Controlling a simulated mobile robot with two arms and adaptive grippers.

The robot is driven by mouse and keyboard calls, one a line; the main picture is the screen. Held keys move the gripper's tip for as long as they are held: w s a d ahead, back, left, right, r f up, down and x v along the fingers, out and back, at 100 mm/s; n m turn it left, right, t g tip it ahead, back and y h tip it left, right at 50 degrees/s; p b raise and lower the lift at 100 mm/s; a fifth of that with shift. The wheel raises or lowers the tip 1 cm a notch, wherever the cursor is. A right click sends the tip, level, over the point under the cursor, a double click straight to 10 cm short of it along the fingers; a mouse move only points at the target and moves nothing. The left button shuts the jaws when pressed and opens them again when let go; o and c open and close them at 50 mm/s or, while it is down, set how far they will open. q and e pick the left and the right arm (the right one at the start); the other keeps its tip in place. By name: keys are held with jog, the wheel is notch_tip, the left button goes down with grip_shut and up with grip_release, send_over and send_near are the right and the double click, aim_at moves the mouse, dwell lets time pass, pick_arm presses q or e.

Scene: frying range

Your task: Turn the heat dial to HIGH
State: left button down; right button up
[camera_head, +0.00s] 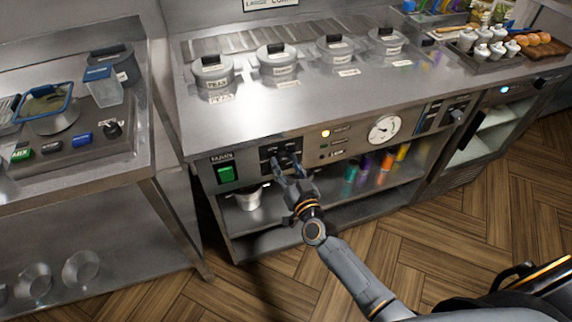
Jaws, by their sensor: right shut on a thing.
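A dark control panel (281,147) with small light labels is on the counter's front face, right of the green MAIN switch (225,173). My right gripper (286,165) reaches up to this panel from below, its two fingers shut on the dial there. The fingers hide most of the dial, and its pointer and the small labels are too small to read. My left gripper is not in view.
A round white gauge (384,129) and a lit yellow lamp (326,133) sit right of the panel. Several lidded pots (278,64) are set in the counter top. A lower shelf (330,201) holds a metal pot (248,199) and coloured bottles. The wooden floor is clear in front.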

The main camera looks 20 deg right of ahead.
jog(key=shift+m, duration=1.6)
jog(key=o, duration=1.1)
jog(key=shift+o, duration=0.2)
jog(key=shift+s, duration=0.2)
jog(key=s, duration=1.1)
jog(key=shift+s+d, duration=0.3)
jog(key=shift+d, duration=0.1)
jog(key=shift+f, duration=0.15)
